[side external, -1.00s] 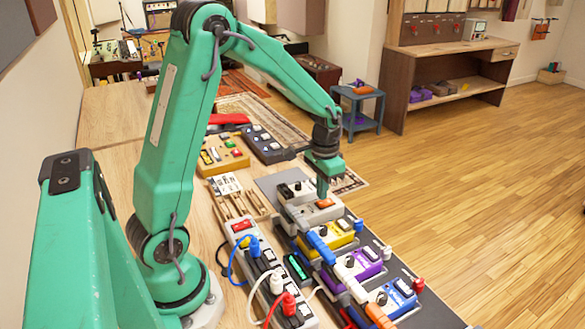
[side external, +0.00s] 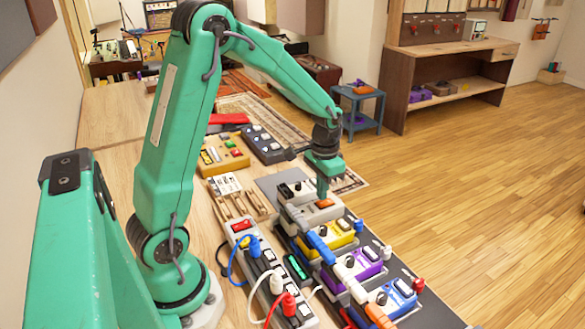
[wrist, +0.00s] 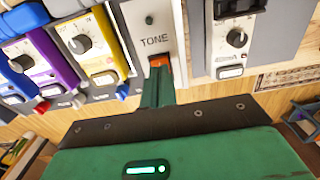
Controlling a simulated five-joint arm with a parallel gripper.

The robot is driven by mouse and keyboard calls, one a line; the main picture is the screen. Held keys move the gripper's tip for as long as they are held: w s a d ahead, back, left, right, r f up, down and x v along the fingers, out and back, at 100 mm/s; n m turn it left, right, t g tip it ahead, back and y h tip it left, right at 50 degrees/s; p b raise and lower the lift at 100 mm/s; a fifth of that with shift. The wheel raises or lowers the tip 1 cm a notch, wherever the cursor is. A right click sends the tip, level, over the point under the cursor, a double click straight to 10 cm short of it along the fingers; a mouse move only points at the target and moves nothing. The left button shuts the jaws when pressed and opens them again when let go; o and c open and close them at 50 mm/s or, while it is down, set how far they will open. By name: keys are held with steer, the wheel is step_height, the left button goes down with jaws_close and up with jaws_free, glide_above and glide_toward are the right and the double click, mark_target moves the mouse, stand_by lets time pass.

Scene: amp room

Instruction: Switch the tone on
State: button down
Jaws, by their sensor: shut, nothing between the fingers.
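The tone pedal (wrist: 146,30) is a pale grey box marked TONE in the wrist view, with an orange switch (wrist: 160,61) and a small dark green lamp (wrist: 149,20) that looks unlit. In the side view the same pedal (side external: 297,214) sits in the row on the dark board, its orange switch (side external: 325,203) by the fingertips. My gripper (wrist: 157,77) is shut and empty. Its tips are right at the orange switch and hide part of it in the wrist view; I cannot tell whether they press on it. My gripper also shows in the side view (side external: 322,196).
A yellow pedal (side external: 338,236), a purple pedal (side external: 362,265) and a blue pedal (side external: 390,298) stand close on one side. A cream pedal (side external: 291,190) stands on the other. A power strip (side external: 264,292) with plugs and cables lies beside the row.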

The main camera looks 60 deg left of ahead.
mark_target(321, 204)
steer(key=shift+f, duration=0.85)
stand_by(0.8)
steer(key=shift+r, duration=3.5)
steer(key=s+d+r+t, duration=0.2)
steer(key=s+d+r, duration=0.2)
steer(key=s, duration=0.4)
steer(key=s+d+r+t, duration=0.3)
steer(key=s+d+r, duration=0.2)
steer(key=s, duration=0.4)
steer(key=shift+d+r+t, duration=0.25)
steer(key=shift+r+t, duration=0.05)
steer(key=shift+r, duration=0.6)
